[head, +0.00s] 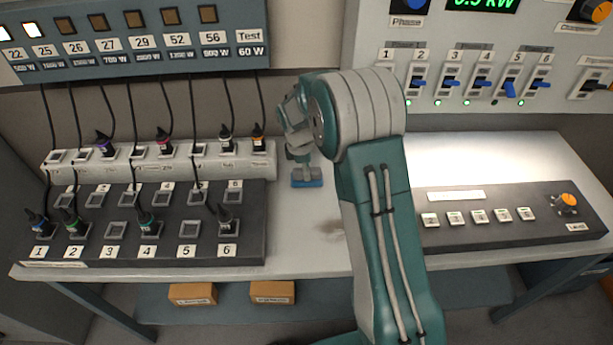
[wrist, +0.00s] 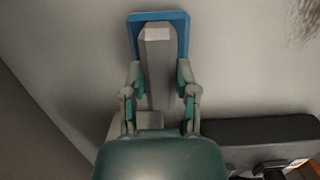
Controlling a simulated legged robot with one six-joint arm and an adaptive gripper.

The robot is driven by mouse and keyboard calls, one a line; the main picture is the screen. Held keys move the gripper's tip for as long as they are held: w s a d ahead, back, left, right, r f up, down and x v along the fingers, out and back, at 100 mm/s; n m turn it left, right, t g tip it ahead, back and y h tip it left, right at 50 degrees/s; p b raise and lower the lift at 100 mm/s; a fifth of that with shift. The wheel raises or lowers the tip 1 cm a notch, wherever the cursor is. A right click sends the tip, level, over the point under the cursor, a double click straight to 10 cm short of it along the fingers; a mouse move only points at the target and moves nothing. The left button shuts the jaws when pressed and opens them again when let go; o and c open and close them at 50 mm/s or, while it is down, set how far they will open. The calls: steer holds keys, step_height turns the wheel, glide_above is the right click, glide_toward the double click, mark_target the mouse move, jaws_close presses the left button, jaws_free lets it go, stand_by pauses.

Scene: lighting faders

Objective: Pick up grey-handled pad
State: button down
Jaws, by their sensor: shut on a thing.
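The pad (head: 307,182) has a blue base and a grey handle. In the head view it is at the back of the white table, just right of the black socket panel. My gripper (head: 302,160) is above it, pointing down. In the wrist view the fingers of my gripper (wrist: 158,78) are on both sides of the grey handle and closed on it. The blue base (wrist: 184,30) shows beyond the fingertips. I cannot tell whether the base touches the table. My arm hides part of the table behind it.
A black panel (head: 90,250) with numbered sockets and several plugs stands left, a grey plug strip (head: 265,160) behind it. A control box (head: 480,235) with buttons and an orange knob is at right. Switch panels line the wall. White table (head: 310,245) is clear in the middle.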

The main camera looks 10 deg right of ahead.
steer(key=shift+r, duration=0.4)
step_height(320, 180, up, 3)
steer(key=shift+f, duration=0.2)
steer(key=s+d+r, duration=0.9)
steer(key=d, duration=0.1)
steer(key=shift+s+d+r, duration=0.2)
steer(key=shift+d+r, duration=0.05)
steer(key=shift+r, duration=0.05)
